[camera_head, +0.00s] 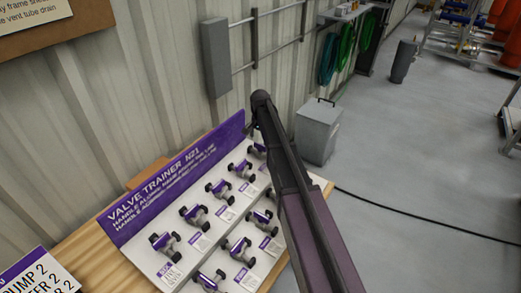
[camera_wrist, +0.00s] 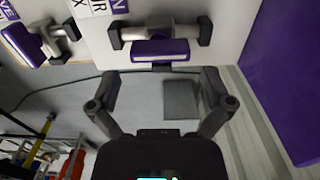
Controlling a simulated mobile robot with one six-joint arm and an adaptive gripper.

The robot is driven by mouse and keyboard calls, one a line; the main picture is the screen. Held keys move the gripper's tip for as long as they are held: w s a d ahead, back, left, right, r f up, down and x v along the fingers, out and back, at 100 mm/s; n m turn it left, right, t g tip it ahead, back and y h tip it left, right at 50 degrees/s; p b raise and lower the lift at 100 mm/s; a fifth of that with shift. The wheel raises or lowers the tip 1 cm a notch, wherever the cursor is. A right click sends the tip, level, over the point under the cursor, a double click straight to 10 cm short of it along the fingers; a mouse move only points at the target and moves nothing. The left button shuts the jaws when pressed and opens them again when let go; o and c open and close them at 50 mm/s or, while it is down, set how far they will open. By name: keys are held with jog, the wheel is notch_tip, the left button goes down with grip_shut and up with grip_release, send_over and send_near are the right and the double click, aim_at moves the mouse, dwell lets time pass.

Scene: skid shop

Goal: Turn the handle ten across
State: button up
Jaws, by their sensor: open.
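The white valve board (camera_head: 226,217) carries two rows of small valves with pale bodies, black ends and purple handles. In the wrist view, one valve (camera_wrist: 168,31) is in front of my gripper (camera_wrist: 160,86), its purple handle (camera_wrist: 161,49) lying along its pipe. My gripper is open and empty, with its fingers apart below that handle in the picture. I see no clear contact. Another valve (camera_wrist: 49,38) is at the left. I cannot read which handle is ten. In the head view, my arm covers part of the board and the gripper is hard to make out.
The purple sign panel (camera_head: 172,190) stands along the board's back edge on a wooden bench (camera_head: 91,252). A ribbed wall with a grey box (camera_head: 216,57) is behind. A grey bin (camera_head: 319,131) stands beyond the bench. A black cable (camera_head: 415,214) crosses the open floor at right.

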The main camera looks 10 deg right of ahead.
aim_at(260, 144)
jog(key=shift+f+b, duration=1.55)
jog(key=shift+f, duration=0.3)
jog(key=c, duration=0.8)
